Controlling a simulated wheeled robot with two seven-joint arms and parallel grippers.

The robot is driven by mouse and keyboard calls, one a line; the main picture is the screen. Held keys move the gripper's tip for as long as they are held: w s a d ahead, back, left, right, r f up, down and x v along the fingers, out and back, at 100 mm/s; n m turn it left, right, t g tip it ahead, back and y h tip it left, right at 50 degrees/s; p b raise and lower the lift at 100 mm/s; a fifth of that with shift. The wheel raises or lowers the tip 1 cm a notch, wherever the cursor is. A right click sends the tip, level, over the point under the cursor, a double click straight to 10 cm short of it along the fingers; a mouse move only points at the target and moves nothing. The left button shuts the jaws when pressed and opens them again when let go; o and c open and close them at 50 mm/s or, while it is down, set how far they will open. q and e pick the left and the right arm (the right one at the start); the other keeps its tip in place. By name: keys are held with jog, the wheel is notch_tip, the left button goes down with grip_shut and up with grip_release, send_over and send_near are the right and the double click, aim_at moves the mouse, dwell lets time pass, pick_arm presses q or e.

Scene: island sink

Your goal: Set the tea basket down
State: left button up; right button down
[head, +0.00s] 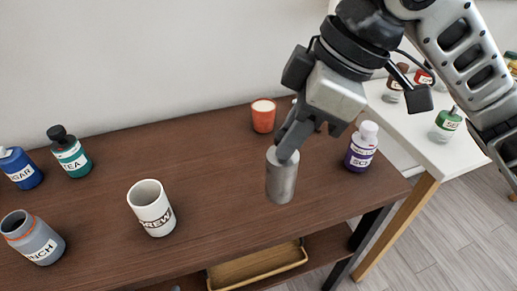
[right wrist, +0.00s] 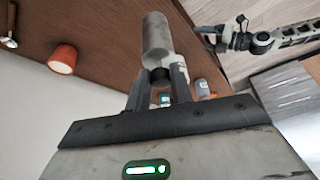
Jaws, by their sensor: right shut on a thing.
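The tea basket, a plain grey metal cylinder (head: 281,178), is upright over the right part of the brown table. My right gripper (head: 287,148) comes down from above and is shut on its top end. In the right wrist view the cylinder (right wrist: 156,38) sticks out beyond the closed fingers (right wrist: 158,82). Whether its lower end touches the table is not clear. A grey arm at the top right of the right wrist view appears to be my left arm; its gripper (right wrist: 241,22) is too small to read.
A white mug labelled BREW (head: 150,208) stands left of the cylinder. An orange cup (head: 263,116) is behind it and a purple bottle (head: 361,147) to its right. A teal TEA jar (head: 69,152), blue jar (head: 19,168) and grey jar (head: 33,238) stand left. Bare tabletop surrounds the cylinder.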

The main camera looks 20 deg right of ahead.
pick_arm(q)
jog(key=shift+w+d+f+b, duration=0.15)
jog(key=shift+w+f+b, duration=0.1)
jog(key=shift+b, duration=0.8)
pick_arm(e)
jog(key=w+f, duration=0.8)
jog(key=f, duration=0.2)
jog(key=shift+w+a+f, duration=0.2)
jog(key=shift+w+f, duration=0.15)
jog(key=shift+w, duration=0.05)
pick_arm(q)
jog(key=shift+r, duration=0.2)
pick_arm(e)
jog(key=shift+f, duration=0.15)
jog(key=c, duration=1.2)
grip_release()
jog(key=shift+c, duration=0.2)
pick_arm(q)
jog(key=shift+f, duration=0.1)
